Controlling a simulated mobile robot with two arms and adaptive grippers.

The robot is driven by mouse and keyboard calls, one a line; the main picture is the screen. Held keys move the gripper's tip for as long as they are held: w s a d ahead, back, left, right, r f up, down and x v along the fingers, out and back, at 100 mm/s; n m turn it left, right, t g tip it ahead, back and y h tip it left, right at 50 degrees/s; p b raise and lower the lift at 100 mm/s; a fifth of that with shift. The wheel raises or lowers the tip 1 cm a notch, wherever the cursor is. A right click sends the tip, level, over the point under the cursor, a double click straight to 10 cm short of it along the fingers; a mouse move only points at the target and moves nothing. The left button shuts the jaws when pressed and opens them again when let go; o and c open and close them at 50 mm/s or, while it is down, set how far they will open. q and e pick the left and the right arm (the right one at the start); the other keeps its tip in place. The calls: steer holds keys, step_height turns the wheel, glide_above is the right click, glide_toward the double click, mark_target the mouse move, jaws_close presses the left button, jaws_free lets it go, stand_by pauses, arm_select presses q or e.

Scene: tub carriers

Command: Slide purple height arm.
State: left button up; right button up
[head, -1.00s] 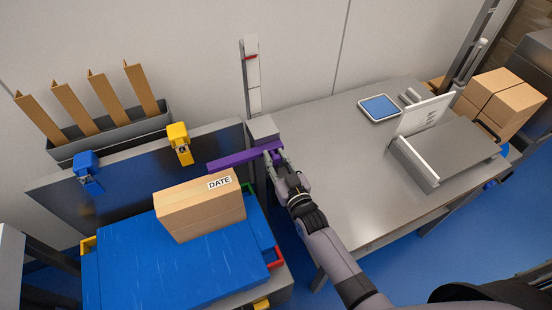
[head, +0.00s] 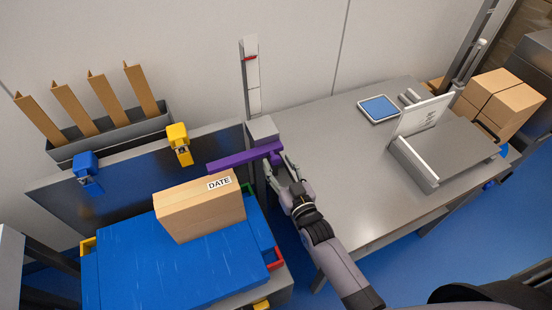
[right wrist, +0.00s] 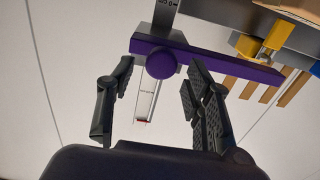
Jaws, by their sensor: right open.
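The purple height arm (head: 232,160) is a flat bar reaching left from a grey block (head: 262,130) on an upright scale post (head: 252,75). It sits level above the cardboard box marked DATE. In the right wrist view the purple arm (right wrist: 225,63) crosses the picture, with a round purple knob (right wrist: 162,64) on its near side. My right gripper (head: 278,162) is open at the arm's right end. In the wrist view its fingers (right wrist: 161,72) stand apart on either side of the knob, with visible gaps. My left gripper is not in view.
The DATE box (head: 201,205) stands on a blue surface (head: 150,268) under the purple arm. Yellow (head: 180,143) and blue (head: 87,168) clamps sit on the panel at left. The grey table (head: 335,170) right of my gripper is mostly clear.

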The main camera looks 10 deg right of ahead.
steer(key=s+d, duration=0.1)
steer(key=s, duration=0.8)
steer(key=shift+d, duration=0.4)
steer(key=s+d+f+g, duration=0.1)
steer(key=s+f+g, duration=0.25)
steer(key=f, duration=0.55)
steer(key=s+d+f+g+h, duration=0.15)
steer(key=s+f, duration=0.25)
steer(key=f, duration=0.4)
steer(key=s+f+g, duration=0.3)
steer(key=s+f, duration=0.1)
steer(key=f, duration=0.5)
steer(key=s+d+f+g, duration=0.2)
steer(key=s+f, duration=0.3)
steer(key=s, duration=0.3)
steer(key=s+d+f+g+h, duration=0.1)
steer(key=s+d+f+g, duration=0.1)
steer(key=s+f, duration=0.4)
steer(key=s+d+f+g+h, duration=0.1)
steer(key=s+d+f+g, duration=0.2)
steer(key=s, duration=0.9)
step_height(320, 180, down, 2)
steer(key=shift+s+f+g, duration=0.15)
steer(key=shift+s+g, duration=0.05)
steer(key=shift+g, duration=0.6)
